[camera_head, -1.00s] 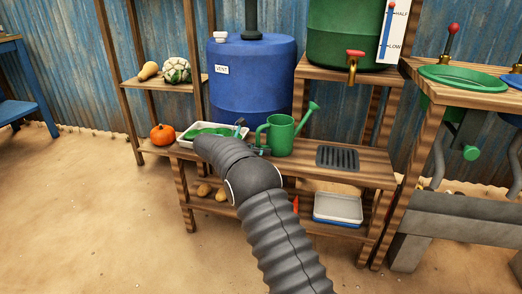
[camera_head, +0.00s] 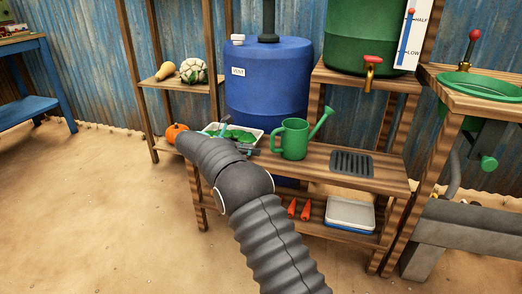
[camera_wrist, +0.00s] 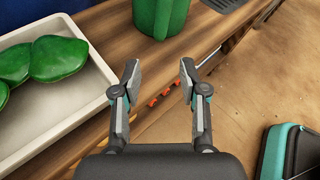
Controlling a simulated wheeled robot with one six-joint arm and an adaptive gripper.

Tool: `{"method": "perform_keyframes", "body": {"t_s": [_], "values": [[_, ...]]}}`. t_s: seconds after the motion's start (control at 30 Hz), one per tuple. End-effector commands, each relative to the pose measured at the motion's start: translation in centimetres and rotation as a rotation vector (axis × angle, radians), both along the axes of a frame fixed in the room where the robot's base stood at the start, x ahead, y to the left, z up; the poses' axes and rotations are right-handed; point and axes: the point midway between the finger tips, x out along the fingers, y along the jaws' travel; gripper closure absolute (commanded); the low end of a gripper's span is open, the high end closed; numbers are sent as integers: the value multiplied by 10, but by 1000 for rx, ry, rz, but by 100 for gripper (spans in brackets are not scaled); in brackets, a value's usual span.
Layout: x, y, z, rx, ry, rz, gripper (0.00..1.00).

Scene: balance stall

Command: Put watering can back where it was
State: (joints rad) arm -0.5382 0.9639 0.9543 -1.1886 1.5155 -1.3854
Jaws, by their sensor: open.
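The green watering can (camera_head: 294,140) stands upright on the wooden bench, left of the dark drain grate (camera_head: 351,164), with its spout pointing right. Its lower part shows at the top of the wrist view (camera_wrist: 160,14). My gripper (camera_wrist: 158,72) is open and empty in the wrist view, with the can beyond its fingertips and apart from them. In the head view my gripper (camera_head: 247,150) is mostly hidden behind my arm, just left of the can.
A white tray (camera_wrist: 74,116) with green vegetables lies left of my gripper. A pumpkin (camera_head: 176,132), blue barrel (camera_head: 268,85) and green tank with a red-handled tap (camera_head: 372,66) stand around the bench. Carrots (camera_head: 299,209) and a pale bin (camera_head: 350,214) are on the lower shelf.

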Motion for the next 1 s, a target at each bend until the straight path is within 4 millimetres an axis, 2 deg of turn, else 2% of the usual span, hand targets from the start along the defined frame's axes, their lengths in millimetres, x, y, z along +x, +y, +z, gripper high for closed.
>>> {"method": "perform_keyframes", "body": {"t_s": [0.1, 0.27, 0.43, 0.57, 0.67, 0.87, 1.0], "values": [[-4, 8, 3, 1, 0, 1, 57], [-5, 11, 4, 1, 0, 0, 57], [-9, 0, 15, 38, -18, -20, 57], [-22, -26, 40, 143, -66, -75, 57], [-40, -52, 61, 252, -120, -140, 57], [-88, -100, 96, 471, -235, -284, 57], [-128, -129, 115, 619, -322, -400, 57]]}}
